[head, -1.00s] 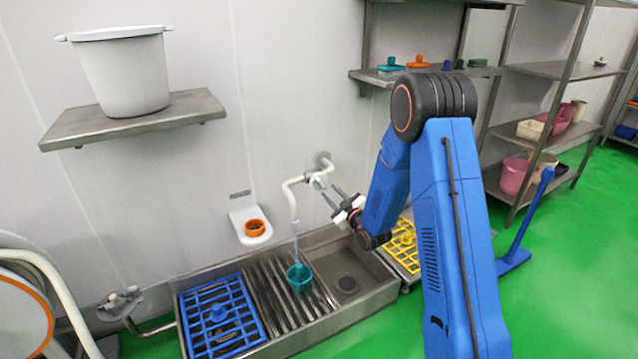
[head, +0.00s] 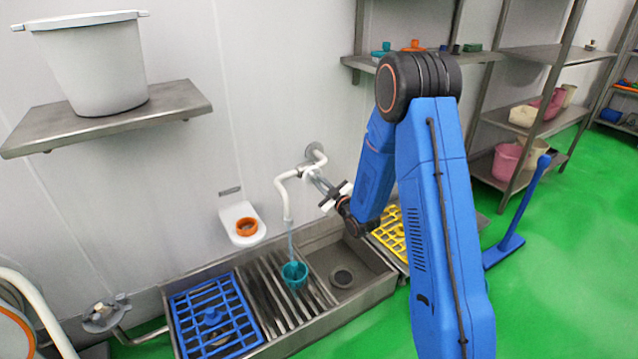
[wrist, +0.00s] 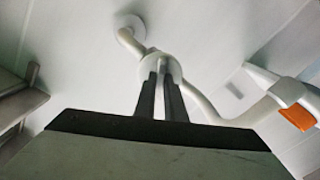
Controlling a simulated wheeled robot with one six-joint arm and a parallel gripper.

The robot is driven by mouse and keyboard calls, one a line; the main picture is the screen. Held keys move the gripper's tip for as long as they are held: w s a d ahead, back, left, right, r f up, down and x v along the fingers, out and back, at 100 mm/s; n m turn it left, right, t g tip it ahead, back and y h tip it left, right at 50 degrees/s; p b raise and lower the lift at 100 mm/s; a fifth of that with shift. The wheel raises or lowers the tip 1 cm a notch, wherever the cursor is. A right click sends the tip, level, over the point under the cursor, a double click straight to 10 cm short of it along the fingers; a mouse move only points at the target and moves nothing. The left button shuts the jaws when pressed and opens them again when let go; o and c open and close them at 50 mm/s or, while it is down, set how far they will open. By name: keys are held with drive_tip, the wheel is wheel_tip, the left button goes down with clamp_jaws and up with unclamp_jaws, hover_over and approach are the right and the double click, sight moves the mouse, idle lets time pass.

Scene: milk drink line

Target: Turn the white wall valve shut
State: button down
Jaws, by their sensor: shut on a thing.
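The white wall valve (head: 308,168) sits on a white pipe (head: 283,190) that comes out of the wall above the sink. In the wrist view the valve's round white body (wrist: 160,62) is straight ahead between the fingertips. My gripper (head: 315,177) reaches it from the lower right and is shut on it; the wrist view shows both dark fingers (wrist: 160,80) close together on its handle. The fingers partly hide the handle, so its exact angle is unclear. A thin stream of water runs from the spout into a teal cup (head: 294,276).
The steel sink (head: 378,287) holds a slatted rack and a blue grid (head: 240,325). A white wall holder (head: 236,212) with an orange ring is left of the pipe. A shelf (head: 160,112) with a white tub is upper left.

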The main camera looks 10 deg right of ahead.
drive_tip(key=shift+m, duration=3)
drive_tip(key=c, duration=1.8)
unclamp_jaws()
drive_tip(key=shift+s, duration=0.1)
